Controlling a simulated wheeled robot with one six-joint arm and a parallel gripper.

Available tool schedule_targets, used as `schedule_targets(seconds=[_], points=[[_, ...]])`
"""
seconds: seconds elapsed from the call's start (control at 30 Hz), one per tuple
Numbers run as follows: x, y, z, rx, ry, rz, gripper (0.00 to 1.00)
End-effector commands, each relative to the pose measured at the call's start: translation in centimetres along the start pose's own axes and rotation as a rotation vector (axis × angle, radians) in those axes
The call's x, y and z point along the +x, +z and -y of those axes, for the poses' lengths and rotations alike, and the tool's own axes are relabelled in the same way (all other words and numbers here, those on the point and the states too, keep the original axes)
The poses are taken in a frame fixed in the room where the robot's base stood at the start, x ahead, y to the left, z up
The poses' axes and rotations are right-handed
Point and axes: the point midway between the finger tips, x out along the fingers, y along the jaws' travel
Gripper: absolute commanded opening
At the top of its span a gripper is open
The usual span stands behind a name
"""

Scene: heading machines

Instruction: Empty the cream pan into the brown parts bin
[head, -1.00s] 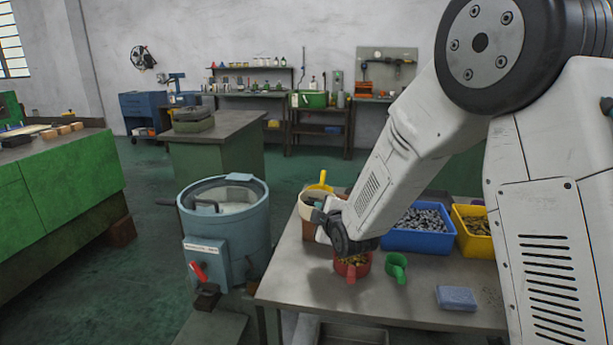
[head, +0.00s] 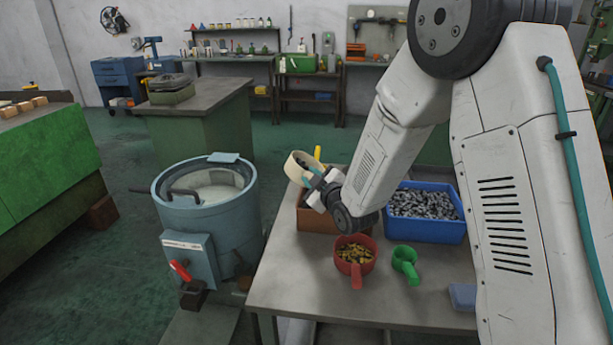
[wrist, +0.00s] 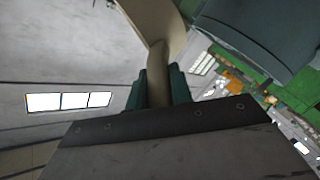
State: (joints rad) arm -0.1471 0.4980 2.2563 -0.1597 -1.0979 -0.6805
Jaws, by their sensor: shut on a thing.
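The cream pan (head: 297,166) is above the left back part of the brown parts bin (head: 318,221), tilted, with a little dark showing at its mouth. I cannot tell how much is in it. My gripper (head: 312,184) is shut on the pan's handle; in the wrist view the handle (wrist: 157,75) runs between the teal fingers (wrist: 158,92) up to the pan body (wrist: 152,20). The bin stands on the grey table, and its inside is mostly hidden by the pan and my arm.
A red pan with brassy parts (head: 354,256), a green empty-looking scoop (head: 405,262) and a blue bin of grey parts (head: 425,214) stand on the table. A yellow handle (head: 318,153) shows behind the cream pan. A blue-grey drum machine (head: 208,218) is left of the table.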

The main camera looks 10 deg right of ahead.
Motion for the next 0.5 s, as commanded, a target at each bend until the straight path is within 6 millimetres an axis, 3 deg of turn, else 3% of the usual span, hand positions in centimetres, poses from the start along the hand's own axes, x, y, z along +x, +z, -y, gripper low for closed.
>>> schedule_targets(seconds=[0.3, 0.5], points=[[-1.3, 2.5, -1.6, 0.486, 0.127, -0.2, 0.0], [-1.9, 4.2, -1.9, 0.715, 0.186, -0.298, 0.0]])
